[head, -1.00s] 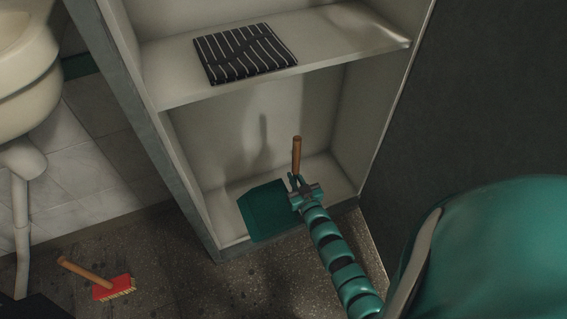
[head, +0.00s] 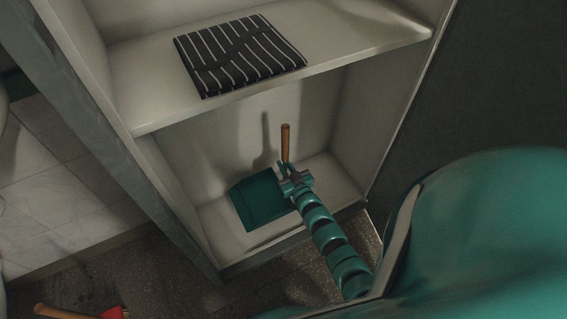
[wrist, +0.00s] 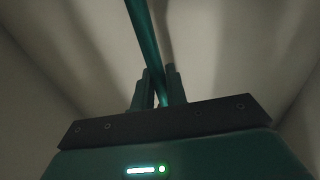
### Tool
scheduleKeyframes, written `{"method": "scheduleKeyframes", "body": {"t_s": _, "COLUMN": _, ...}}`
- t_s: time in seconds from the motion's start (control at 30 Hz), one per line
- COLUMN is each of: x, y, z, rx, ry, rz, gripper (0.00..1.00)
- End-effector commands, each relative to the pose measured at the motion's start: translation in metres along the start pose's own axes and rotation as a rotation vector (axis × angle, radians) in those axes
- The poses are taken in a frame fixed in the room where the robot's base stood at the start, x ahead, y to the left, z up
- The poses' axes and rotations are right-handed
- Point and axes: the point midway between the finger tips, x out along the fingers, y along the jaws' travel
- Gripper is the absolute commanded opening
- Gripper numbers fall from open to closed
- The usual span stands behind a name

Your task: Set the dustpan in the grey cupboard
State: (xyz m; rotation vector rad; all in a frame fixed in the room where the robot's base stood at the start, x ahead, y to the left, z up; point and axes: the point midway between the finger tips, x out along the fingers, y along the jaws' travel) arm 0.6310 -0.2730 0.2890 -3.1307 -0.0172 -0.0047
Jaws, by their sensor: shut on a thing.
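The dustpan (head: 262,201) has a green pan and a brown wooden handle that points up. It is inside the lower compartment of the cupboard (head: 345,185), over the bottom board. I cannot tell whether the pan rests on the board or hangs just above it. My gripper (head: 286,170) reaches into the compartment and is shut on the dustpan at the base of its handle. In the wrist view, my gripper's fingers (wrist: 157,88) close around a green shaft (wrist: 145,40) of the dustpan.
A folded black-and-white striped cloth (head: 238,55) lies on the shelf (head: 345,45) above. A brush with a wooden handle (head: 62,312) and red head lies on the floor at lower left. A dark wall (head: 490,90) stands right of the cupboard.

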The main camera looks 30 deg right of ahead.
Motion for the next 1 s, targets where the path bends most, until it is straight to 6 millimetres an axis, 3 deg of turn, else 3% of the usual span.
{"method": "scheduleKeyframes", "body": {"t_s": 0.6, "x": 0.000, "y": 0.000, "z": 0.056, "rx": 0.002, "ry": 0.000, "rz": 0.000, "gripper": 0.00}}
{"method": "scheduleKeyframes", "body": {"t_s": 1.0, "x": 0.000, "y": 0.000, "z": 0.063, "rx": 0.001, "ry": 0.003, "rz": -0.001, "gripper": 0.00}}
